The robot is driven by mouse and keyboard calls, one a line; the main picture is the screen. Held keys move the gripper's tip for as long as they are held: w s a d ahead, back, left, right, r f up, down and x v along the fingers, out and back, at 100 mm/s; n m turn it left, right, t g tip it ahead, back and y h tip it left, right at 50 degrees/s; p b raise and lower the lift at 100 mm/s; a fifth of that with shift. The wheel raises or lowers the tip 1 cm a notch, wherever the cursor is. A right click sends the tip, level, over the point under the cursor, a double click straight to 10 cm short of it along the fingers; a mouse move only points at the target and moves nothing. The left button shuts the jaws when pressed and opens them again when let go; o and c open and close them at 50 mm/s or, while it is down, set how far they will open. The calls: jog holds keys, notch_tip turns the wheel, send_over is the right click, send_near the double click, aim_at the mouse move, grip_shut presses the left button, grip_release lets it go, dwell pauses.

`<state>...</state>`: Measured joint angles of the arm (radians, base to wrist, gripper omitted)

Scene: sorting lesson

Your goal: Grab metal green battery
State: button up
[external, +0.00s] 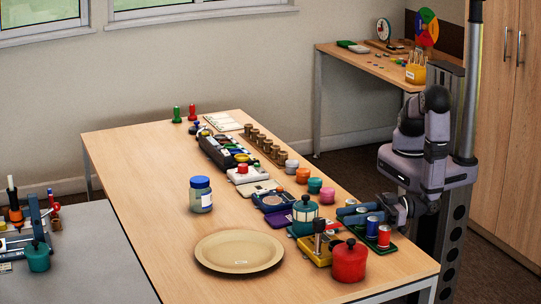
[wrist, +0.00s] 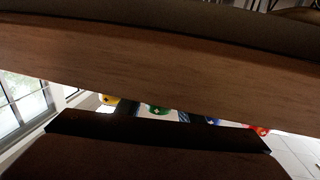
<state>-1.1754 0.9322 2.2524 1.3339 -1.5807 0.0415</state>
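A green round end with a pale mark (wrist: 157,110) shows in the wrist view, in a narrow gap between dark and wood-brown bands; it looks like the green battery, though most of it is hidden. In the external view a blue battery (external: 372,228) and a red battery (external: 384,237) stand upright on a green tray (external: 377,250) at the table's right edge. I cannot pick out the green battery there. My gripper (external: 397,211) is beside the tray, at its right, low by the table edge. Its fingers are too small and dark to tell open from shut.
A red lidded pot (external: 349,262), a yellow tray (external: 318,250) and a teal lantern-like jar (external: 305,210) crowd the table near the green tray. A beige plate (external: 239,252) and a blue-lidded jar (external: 201,195) stand further left. The table's left side is mostly clear.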

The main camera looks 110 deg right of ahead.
jog(key=shift+w, duration=0.25)
jog(key=shift+c, duration=0.7)
grip_shut()
jog(key=shift+r, duration=0.1)
notch_tip(320, 180, up, 10)
jog(key=p, duration=0.1)
